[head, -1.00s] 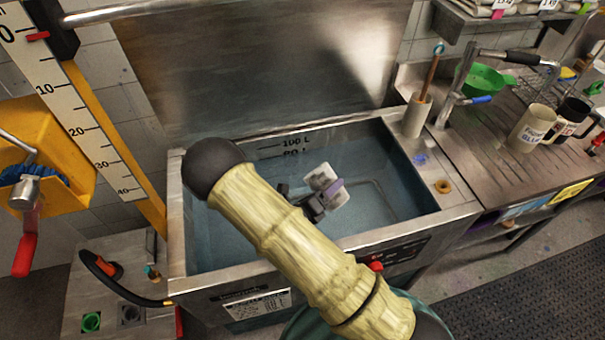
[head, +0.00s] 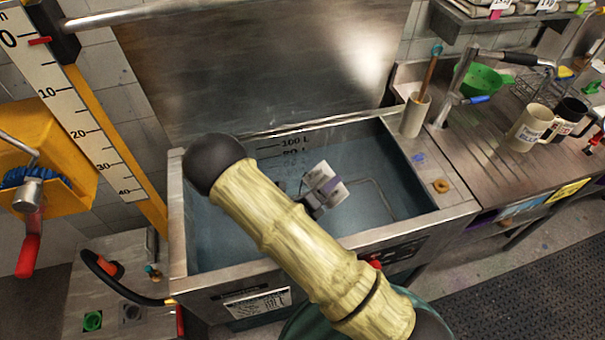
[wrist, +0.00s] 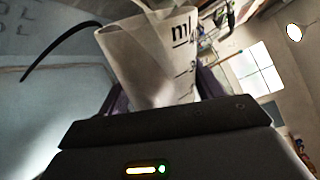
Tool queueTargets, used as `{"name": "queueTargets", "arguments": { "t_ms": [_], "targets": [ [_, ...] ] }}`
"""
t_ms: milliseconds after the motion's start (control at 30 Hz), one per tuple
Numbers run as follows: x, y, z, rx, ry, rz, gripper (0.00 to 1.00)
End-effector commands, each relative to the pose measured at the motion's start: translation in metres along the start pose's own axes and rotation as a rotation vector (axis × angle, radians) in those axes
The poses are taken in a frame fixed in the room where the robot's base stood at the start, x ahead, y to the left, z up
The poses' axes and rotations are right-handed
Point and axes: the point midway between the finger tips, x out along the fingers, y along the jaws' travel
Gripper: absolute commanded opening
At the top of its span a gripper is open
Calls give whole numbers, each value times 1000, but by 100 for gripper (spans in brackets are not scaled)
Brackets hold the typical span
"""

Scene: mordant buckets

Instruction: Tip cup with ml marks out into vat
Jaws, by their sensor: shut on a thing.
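The vat (head: 300,128) is a steel tank with litre marks on its inner back wall and bluish liquid or lining inside. The cup with ml marks (head: 326,184) is whitish and is tilted over the vat's opening. In the wrist view the cup (wrist: 155,60) shows its "ml" print and mark lines between the jaws. My gripper (wrist: 158,97) is shut on the cup. In the head view my pale, ribbed arm hides part of the vat and most of my gripper. I cannot tell whether anything is in the cup or flowing from it.
A white holder (head: 415,115) with a wooden-handled tool stands at the vat's back right corner. On the right counter are a green bowl (head: 483,80) and mugs (head: 530,128). A yellow-edged scale (head: 75,110) stands on the left, beside a red-handled crank (head: 30,240).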

Motion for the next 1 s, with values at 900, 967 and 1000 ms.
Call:
{"name": "queueTargets", "arguments": {
  "t_ms": [900, 967, 1000],
  "targets": [
    [-1, -5, 4, -67, 5, -1, 36],
    [-1, -5, 4, -71, 4, 0, 36],
    [-1, -5, 5, -73, 6, -1, 36]
  ]
}}
